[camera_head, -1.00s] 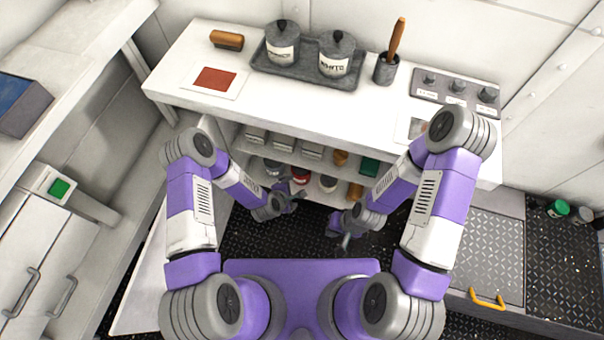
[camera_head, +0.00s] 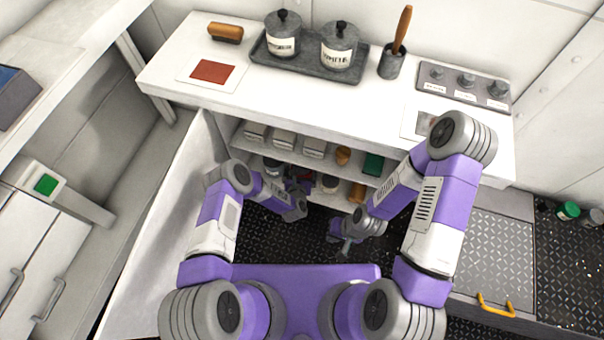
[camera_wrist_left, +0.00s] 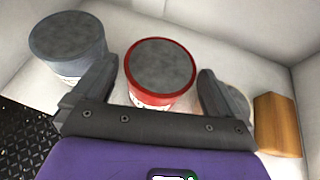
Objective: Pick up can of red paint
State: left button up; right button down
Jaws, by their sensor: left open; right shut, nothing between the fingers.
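The can of red paint (camera_wrist_left: 160,72) has a red rim and a grey top. It stands upright on the lower shelf under the counter. My left gripper (camera_wrist_left: 156,68) is open, with one finger on each side of the can in the left wrist view. Whether the fingers touch it cannot be told. In the head view my left gripper (camera_head: 299,188) reaches into the lower shelf and mostly hides the can. My right gripper (camera_head: 346,244) is shut and empty, lower in the picture, above the dark floor in front of the shelves.
A grey-blue can (camera_wrist_left: 68,45) stands left of the red one. A pale can (camera_wrist_left: 238,103), partly hidden by a finger, and an orange-brown block (camera_wrist_left: 278,125) are to its right. The upper shelf (camera_head: 268,148) and white counter (camera_head: 290,98) lie above.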

aim_at(302, 168)
pick_arm(q)
jog(key=b+x, duration=0.1)
jog(key=x, duration=0.2)
jog(key=shift+w+d, duration=0.1)
jog(key=shift+w, duration=0.15)
jog(key=c, duration=1.1)
jog(key=shift+r, duration=0.1)
